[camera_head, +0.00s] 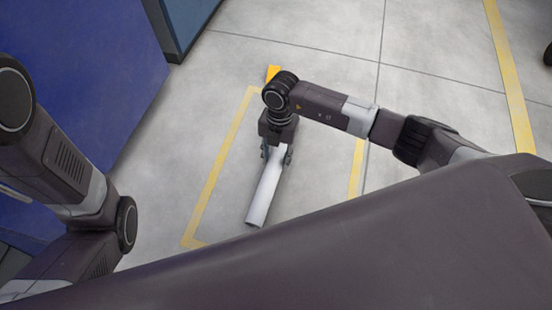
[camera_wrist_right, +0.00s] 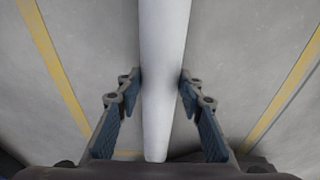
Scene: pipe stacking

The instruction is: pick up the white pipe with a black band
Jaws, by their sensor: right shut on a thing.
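The white pipe (camera_head: 264,197) points from under my right gripper toward the bottom of the head view. My right gripper (camera_head: 276,154) comes down over its upper part, with a finger on each side. In the right wrist view the pipe (camera_wrist_right: 164,50) runs lengthwise between the two fingers of the gripper (camera_wrist_right: 161,84), which are shut on it. No black band shows on the visible part of the pipe; the rest is hidden under my gripper and wrist. I cannot tell whether the pipe touches the floor. My left gripper is out of view; only left arm links show.
Yellow lines (camera_head: 214,182) mark a zone on the grey concrete floor around the pipe. A small orange-yellow piece (camera_head: 272,72) shows behind my right wrist. A large blue surface (camera_head: 95,60) stands at the left.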

